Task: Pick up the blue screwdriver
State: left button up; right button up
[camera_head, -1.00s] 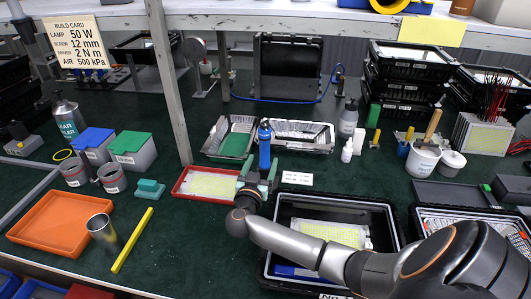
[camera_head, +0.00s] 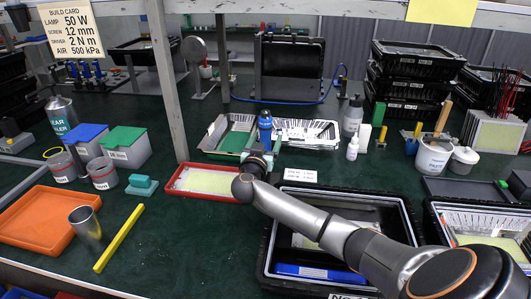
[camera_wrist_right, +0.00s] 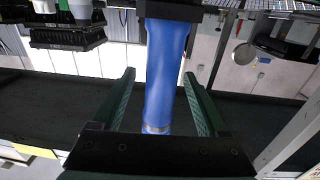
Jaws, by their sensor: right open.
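The blue screwdriver (camera_head: 265,129) stands upright beyond the red tray, in front of the grey trays at the middle of the bench. In the right wrist view its blue handle (camera_wrist_right: 165,70) lies between the two finger pads, with a silver ring near one end and a black part at the other. My right gripper (camera_head: 264,153) is at the screwdriver, partly hidden by its own wrist. Its fingers (camera_wrist_right: 160,100) are open, with a visible gap on each side of the handle. My left gripper is not in view.
A red tray (camera_head: 178,190) lies just left of my right wrist. A black crate (camera_head: 268,248) is under my right forearm. Bottles (camera_head: 352,148) stand to the right, and a wooden post (camera_head: 167,80) rises to the left. Green bench top is clear around the white label (camera_head: 297,175).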

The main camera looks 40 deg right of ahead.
jog(key=shift+w+d+f+b, duration=0.25)
jog(key=shift+d+f+b, duration=0.05)
jog(key=shift+b, duration=0.2)
jog(key=shift+w+d+r+b, duration=0.1)
jog(key=shift+w+d+b, duration=0.3)
jog(key=shift+d+b, duration=0.25)
jog(key=shift+w+d+r, duration=0.1)
jog(key=shift+w, duration=0.05)
jog(key=shift+r, duration=0.1)
grip_shut()
